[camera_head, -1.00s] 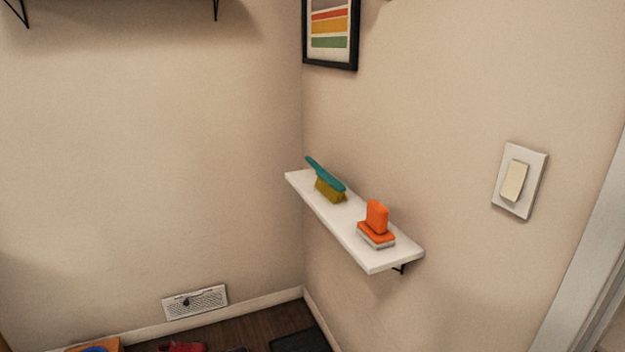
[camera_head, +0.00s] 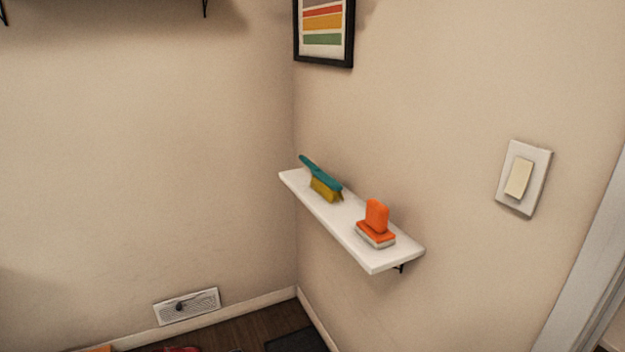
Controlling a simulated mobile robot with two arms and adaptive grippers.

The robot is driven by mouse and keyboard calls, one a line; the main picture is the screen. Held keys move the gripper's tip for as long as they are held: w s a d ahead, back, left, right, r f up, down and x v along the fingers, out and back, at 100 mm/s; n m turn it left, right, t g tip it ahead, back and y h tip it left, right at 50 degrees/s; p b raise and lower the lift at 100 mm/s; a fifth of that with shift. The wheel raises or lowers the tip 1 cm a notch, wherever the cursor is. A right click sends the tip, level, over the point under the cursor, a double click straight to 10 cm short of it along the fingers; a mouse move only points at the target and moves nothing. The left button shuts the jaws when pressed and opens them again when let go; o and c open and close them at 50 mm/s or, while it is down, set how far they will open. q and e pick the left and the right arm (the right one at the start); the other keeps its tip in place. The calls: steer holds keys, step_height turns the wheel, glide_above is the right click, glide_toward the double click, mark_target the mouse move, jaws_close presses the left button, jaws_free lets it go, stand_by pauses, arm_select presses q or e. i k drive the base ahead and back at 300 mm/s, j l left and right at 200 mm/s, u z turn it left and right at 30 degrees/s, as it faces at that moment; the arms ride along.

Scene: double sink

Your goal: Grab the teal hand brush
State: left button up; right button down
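The teal hand brush (camera_head: 322,175) lies on a white wall shelf (camera_head: 352,248), near the shelf's far left end. Its teal handle is on top, pointing up and to the left, and its yellow bristles face down toward the shelf. Neither of my grippers shows in the head view, so nothing is seen touching the brush.
An orange scrub brush (camera_head: 376,225) with a pale base stands on the shelf's near end. A light switch (camera_head: 522,178) and a framed picture (camera_head: 325,30) are on the right wall. A floor vent (camera_head: 187,306) and a dark mat (camera_head: 297,341) are below.

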mark_target(333, 184)
steer(key=i+j, duration=1.2)
steer(key=i+z, duration=0.05)
